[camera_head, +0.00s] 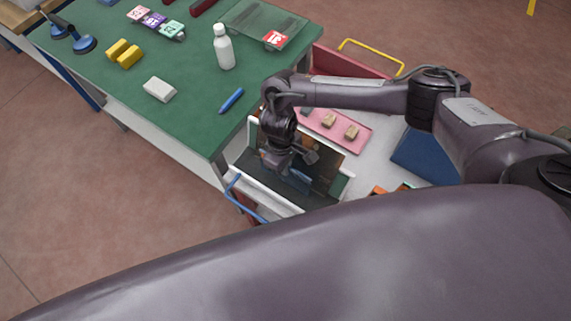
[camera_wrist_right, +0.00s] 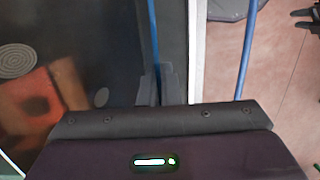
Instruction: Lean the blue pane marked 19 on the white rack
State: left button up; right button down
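The white rack (camera_head: 268,196) stands beside the green table, with a dark panel inside its white frame. My right gripper (camera_head: 291,172) reaches down into it. A bluish, see-through pane (camera_head: 299,181) shows just below the gripper, partly hidden by it. In the right wrist view, the pane appears edge-on as a thin blue strip (camera_wrist_right: 153,40) between the fingers (camera_wrist_right: 158,85), which are closed on it. The white rack rail (camera_wrist_right: 196,45) runs close to its right. I cannot read the mark 19. My left gripper does not show clearly; a dark finger-like part is cut off at the wrist view's top right.
The green table (camera_head: 185,125) holds a white bottle (camera_head: 223,46), a blue pen (camera_head: 231,100), a white block (camera_head: 159,89) and a clear pane with a red label (camera_head: 275,39). A pink tray (camera_head: 335,140) with tan blocks and a blue panel (camera_head: 425,155) lie beyond the rack.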

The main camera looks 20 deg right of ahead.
jog(key=shift+f, duration=0.2)
jog(key=c, duration=1.6)
grip_release()
jog(key=shift+o, duration=0.2)
jog(key=shift+r, duration=0.1)
notch_tip(320, 180, up, 8)
jog(key=p, duration=0.1)
jog(key=shift+w+a+f, duration=0.15)
jog(key=shift+w+f, duration=0.1)
jog(key=shift+w, duration=0.2)
